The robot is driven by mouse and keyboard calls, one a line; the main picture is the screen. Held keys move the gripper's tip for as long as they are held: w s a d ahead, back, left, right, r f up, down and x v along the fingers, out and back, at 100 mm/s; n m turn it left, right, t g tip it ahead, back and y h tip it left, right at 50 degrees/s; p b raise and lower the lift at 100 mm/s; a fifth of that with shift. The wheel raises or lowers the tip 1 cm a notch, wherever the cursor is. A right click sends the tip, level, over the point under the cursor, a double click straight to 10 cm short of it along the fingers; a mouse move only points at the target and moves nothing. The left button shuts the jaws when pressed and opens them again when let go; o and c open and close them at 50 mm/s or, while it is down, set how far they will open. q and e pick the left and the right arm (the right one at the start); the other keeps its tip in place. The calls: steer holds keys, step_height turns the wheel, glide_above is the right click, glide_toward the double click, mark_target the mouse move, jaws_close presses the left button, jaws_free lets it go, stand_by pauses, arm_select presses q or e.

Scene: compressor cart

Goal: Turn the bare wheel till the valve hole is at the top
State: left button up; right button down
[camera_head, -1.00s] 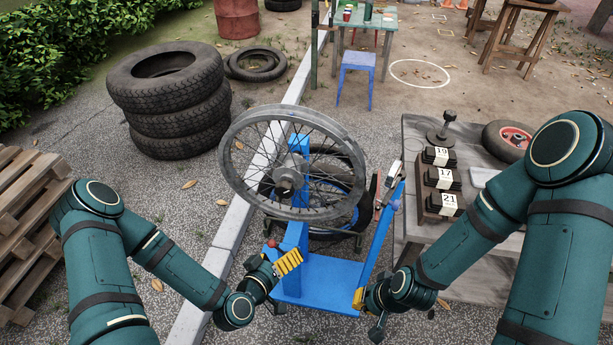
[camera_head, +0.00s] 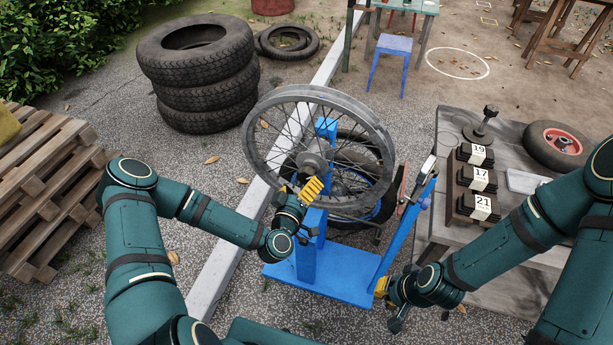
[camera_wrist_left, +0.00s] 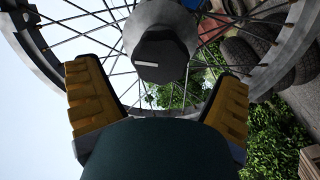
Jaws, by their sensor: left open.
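The bare wheel (camera_head: 250,140), a grey spoked rim, sits tilted on the blue stand (camera_head: 335,272). In the left wrist view its rim (camera_wrist_left: 283,62) curves around the dark hub (camera_wrist_left: 160,52) and thin spokes. I cannot make out the valve hole in either view. My left gripper (camera_head: 306,190) is in front of the wheel's lower part, just below the hub; in the left wrist view its yellow fingers (camera_wrist_left: 157,80) are apart, with nothing clearly held between them. My right gripper (camera_head: 382,286) is low beside the stand's right side; its opening is unclear.
A grey bench (camera_head: 440,150) at right holds black blocks labelled 19, 17 and 21 (camera_head: 477,178) and a small red-hubbed wheel (camera_head: 562,145). Stacked tyres (camera_head: 205,85) stand behind left. Wooden pallets (camera_head: 45,190) are at far left. A blue stool (camera_head: 390,60) stands behind.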

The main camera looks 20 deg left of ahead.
mark_target(305, 178)
arm_select(q)
steer(key=shift+w+d, duration=0.1)
steer(key=shift+w, duration=1.7)
steer(key=c, duration=1.3)
